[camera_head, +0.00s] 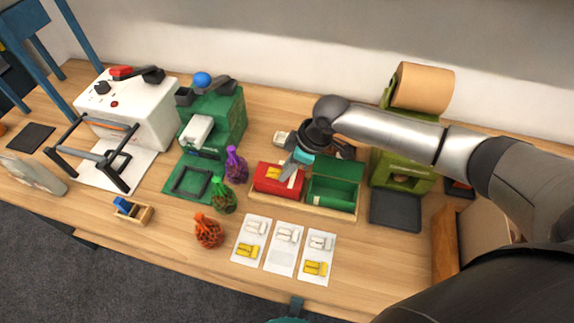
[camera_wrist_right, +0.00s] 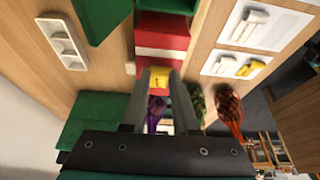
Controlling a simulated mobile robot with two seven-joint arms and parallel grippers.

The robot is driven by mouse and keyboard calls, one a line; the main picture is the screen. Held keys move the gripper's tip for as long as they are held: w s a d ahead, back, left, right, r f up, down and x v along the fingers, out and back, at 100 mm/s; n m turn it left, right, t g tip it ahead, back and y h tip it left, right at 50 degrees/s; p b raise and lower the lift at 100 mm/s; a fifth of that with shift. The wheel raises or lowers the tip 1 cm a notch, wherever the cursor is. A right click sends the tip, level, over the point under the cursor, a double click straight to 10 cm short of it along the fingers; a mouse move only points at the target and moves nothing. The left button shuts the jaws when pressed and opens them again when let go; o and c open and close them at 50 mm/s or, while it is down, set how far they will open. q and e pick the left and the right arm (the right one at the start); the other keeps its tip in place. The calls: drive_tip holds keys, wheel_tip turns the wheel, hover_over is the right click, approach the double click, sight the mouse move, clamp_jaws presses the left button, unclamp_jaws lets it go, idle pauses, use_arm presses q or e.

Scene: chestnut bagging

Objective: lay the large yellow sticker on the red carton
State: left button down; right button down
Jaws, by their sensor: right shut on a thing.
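The red carton (camera_head: 264,187) stands in a wooden tray (camera_head: 316,211) beside an open green carton (camera_head: 333,190). My right gripper (camera_head: 287,172) is just over the red carton, shut on a yellow sticker (camera_head: 273,173). In the right wrist view the yellow sticker (camera_wrist_right: 158,86) is between the fingertips, in front of the red carton (camera_wrist_right: 160,38) with its pale band. I cannot tell whether the sticker touches the carton. A grey and teal part at the bottom edge seems to be my left gripper (camera_head: 297,303); its jaws are not clear.
Three white sheets (camera_head: 285,261) lie in front of the tray; the middle one bears only a white sticker, the others also yellow ones. Net bags, purple (camera_head: 235,166), green (camera_head: 222,197) and orange (camera_head: 208,232), stand left. A dark plate (camera_head: 396,211) lies right.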

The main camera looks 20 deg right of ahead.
drive_tip(key=c, duration=0.6)
unclamp_jaws()
wheel_tip(320, 180, up, 7)
drive_tip(key=p, duration=0.7)
drive_tip(key=shift+p, duration=0.35)
drive_tip(key=shift+s, duration=0.1)
idle(0.4)
